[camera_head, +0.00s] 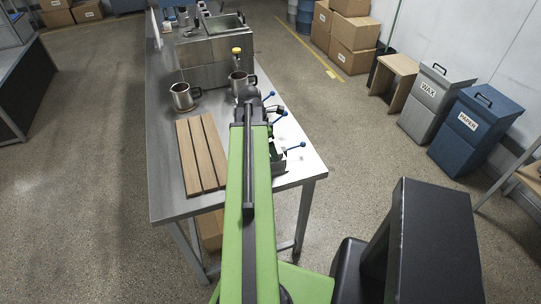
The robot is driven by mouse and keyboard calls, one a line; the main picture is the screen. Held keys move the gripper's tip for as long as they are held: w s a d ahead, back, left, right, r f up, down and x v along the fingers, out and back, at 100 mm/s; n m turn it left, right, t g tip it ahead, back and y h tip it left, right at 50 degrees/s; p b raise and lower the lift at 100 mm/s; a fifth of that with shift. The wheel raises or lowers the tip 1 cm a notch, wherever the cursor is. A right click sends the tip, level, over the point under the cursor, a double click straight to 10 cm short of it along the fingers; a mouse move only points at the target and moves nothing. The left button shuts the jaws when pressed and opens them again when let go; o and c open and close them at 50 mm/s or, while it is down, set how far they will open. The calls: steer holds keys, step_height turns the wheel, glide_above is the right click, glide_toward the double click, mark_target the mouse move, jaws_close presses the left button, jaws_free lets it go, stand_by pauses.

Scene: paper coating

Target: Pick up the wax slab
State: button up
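My green arm reaches forward over the steel table (172,208). The dark end of my gripper (249,96) is over the table, close to a metal mug (239,83). The arm hides its fingers, so I cannot tell whether it is open or shut or holds anything. I cannot make out a wax slab; it may be hidden behind my arm or too small to tell. A slatted wooden board (203,155) lies on the table left of my arm. A grey bin labelled WAX (430,103) stands on the floor at the right.
Another metal mug (184,97) stands beyond the board. Blue-handled levers (296,146) stick out just right of my arm. A blue PAPER bin (473,130) stands at right.

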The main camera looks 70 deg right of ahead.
steer(key=shift+r, duration=0.1)
steer(key=c, duration=1.3)
